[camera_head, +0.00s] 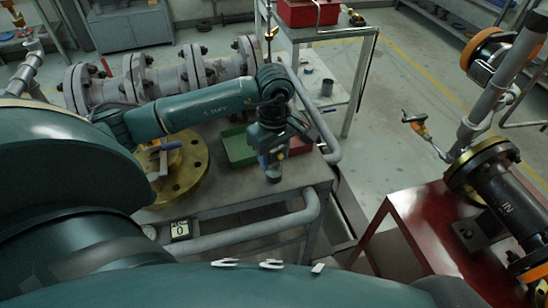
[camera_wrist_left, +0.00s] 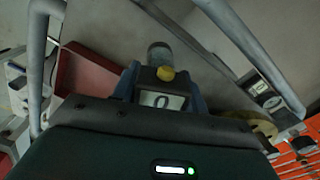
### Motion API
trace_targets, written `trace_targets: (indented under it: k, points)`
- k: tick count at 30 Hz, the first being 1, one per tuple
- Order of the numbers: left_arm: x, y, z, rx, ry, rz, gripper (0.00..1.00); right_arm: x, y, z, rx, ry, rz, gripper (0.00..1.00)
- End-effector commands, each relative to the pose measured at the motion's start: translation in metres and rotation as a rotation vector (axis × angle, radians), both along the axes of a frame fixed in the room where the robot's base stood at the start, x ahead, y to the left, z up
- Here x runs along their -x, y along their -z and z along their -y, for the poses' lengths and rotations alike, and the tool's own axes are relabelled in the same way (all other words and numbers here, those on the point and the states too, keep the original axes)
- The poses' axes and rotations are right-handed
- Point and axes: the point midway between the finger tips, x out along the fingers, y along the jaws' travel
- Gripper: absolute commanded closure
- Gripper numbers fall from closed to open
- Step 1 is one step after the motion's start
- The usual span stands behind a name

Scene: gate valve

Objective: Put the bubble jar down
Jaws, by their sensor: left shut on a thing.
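The bubble jar (camera_head: 273,174) is a small, dark grey cylinder below my left gripper (camera_head: 271,158), over the right part of the grey worktable (camera_head: 235,196). The left gripper is shut on it and points down. In the left wrist view the jar (camera_wrist_left: 158,54) shows as a grey cylinder with a yellow knob, between the blue fingers of the left gripper (camera_wrist_left: 161,90). I cannot tell whether its base touches the tabletop. The fingers hide part of it. My right gripper is not in view.
A green tray (camera_head: 236,147) and a red tray (camera_head: 300,146) lie beside the gripper. A brass flange (camera_head: 183,178) is at left. Large flanged pipes (camera_head: 170,82) stand behind. A rail (camera_head: 255,229) runs along the table's front. Bare tabletop lies left of the jar.

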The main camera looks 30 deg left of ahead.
Motion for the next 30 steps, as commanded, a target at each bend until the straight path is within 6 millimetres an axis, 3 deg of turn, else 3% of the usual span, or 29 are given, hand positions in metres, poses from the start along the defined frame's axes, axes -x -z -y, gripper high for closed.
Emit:
trace_targets:
  k: [3, 14, 15, 22, 30]
  points:
    - [0.0, 0.014, 0.0, 0.001, 0.001, -0.001, 0.91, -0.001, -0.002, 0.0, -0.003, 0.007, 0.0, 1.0]
    - [0.0, 0.021, 0.0, -0.001, 0.002, 0.001, 0.91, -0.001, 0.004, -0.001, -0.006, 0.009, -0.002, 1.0]
    - [0.0, 0.019, 0.0, 0.0, 0.002, 0.0, 0.53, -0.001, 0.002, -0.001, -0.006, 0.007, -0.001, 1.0]
    - [0.0, 0.018, 0.0, 0.0, 0.002, 0.0, 0.35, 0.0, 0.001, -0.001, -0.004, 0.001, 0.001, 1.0]
    - [0.0, 0.016, 0.0, 0.0, 0.002, 0.0, 0.35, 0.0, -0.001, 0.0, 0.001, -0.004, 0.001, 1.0]
